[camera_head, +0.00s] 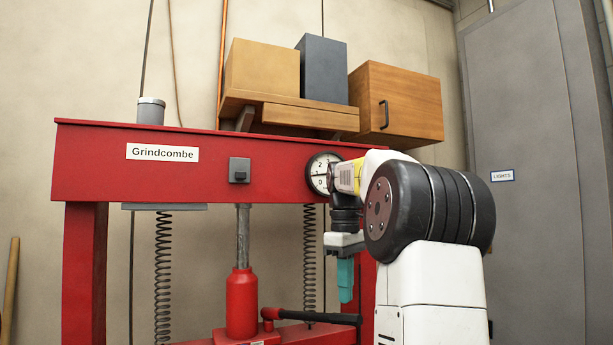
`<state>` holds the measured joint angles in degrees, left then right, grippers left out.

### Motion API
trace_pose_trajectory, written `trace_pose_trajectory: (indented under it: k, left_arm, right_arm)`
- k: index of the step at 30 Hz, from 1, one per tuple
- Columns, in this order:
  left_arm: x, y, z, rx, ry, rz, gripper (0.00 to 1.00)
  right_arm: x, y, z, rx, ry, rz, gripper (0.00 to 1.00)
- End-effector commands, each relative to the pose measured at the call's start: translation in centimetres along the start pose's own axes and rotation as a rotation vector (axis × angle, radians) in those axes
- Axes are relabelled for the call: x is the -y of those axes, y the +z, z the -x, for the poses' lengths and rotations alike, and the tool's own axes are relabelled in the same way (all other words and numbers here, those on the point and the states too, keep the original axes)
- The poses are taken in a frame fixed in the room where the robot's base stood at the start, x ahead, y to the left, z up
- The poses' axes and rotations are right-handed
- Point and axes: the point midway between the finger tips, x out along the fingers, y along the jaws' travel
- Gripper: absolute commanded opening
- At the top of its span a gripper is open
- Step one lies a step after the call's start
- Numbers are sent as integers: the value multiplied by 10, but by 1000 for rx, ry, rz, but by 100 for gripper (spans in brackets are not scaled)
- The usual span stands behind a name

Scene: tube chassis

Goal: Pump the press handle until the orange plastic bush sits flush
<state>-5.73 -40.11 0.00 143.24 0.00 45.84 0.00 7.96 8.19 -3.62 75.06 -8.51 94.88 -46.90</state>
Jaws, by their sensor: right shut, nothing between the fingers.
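A red press frame labelled Grindcombe (270,170) fills the left and middle of the head view. Its red bottle jack (242,305) stands under the top beam, with a grey ram (243,235) reaching up towards the beam. The black press handle (318,317) sticks out to the right from the jack's base, roughly level. My right gripper (345,280) points down with teal fingers, shut and empty. Its tips appear just above the handle's outer part; I cannot tell whether they touch. The orange bush is not visible. My left gripper is out of view.
A round gauge (320,174) on the beam is partly covered by my right arm. Coil springs (163,275) hang either side of the jack. A shelf with boxes (262,70) and a wooden cabinet (398,105) are above. A grey door (525,140) stands at right.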

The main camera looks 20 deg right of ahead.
Motion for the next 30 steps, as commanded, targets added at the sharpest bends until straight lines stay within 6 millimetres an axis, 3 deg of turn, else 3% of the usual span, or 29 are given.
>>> trace_pose_trajectory:
  k: [14,30]
  left_arm:
    - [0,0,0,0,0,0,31]
    - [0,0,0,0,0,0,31]
  right_arm:
    - [0,0,-3,0,-1,0,0]
    - [0,0,-36,1,-1,0,0]
